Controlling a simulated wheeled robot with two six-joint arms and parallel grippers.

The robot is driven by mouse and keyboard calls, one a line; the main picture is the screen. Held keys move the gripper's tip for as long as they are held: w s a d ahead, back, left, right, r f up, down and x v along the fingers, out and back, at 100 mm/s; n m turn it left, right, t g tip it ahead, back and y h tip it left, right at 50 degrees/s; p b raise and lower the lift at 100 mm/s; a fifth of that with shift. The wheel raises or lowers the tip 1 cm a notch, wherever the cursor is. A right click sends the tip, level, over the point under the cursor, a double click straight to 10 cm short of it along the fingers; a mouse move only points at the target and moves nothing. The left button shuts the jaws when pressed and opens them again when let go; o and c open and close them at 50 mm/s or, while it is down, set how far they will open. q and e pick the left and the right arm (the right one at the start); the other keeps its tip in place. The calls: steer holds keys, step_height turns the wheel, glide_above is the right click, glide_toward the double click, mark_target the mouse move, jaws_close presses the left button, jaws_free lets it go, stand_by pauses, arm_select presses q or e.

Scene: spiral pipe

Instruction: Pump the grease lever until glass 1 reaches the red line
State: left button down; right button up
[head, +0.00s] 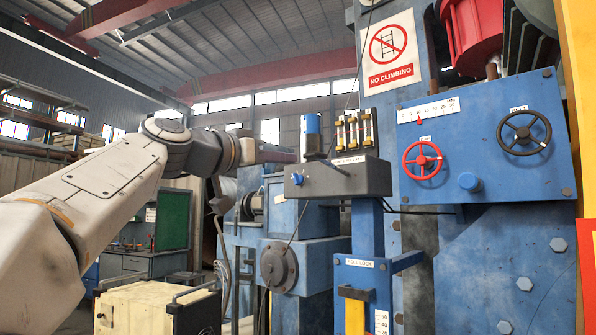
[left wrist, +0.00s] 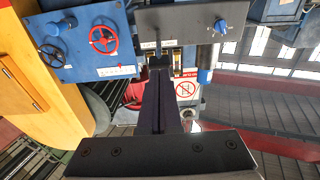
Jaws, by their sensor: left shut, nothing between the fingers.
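The grease unit is a dark grey box (head: 345,178) on a blue post, with a blue knob on its front. It also shows at the top of the left wrist view (left wrist: 190,20). Several brass-capped sight glasses (head: 354,131) stand behind it, beside a blue cylinder (head: 312,134). I cannot tell which is glass 1, nor see a red line or level. My left gripper (head: 292,157) is shut and empty, just left of the cylinder's base. In the left wrist view, its fingers point at a small dark piece (left wrist: 159,61) below the box, perhaps the lever; contact is unclear.
A blue panel (head: 470,150) at right carries a red handwheel (head: 422,161), a black handwheel (head: 524,132) and a blue knob. A blue locker-like box with a black handle (head: 407,261) stands below the unit. A cream cabinet (head: 155,306) is at lower left.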

arm_select(q)
steer(key=b+v, duration=0.1)
steer(key=v, duration=0.3)
steer(key=shift+s+a, duration=0.2)
stand_by(1.1)
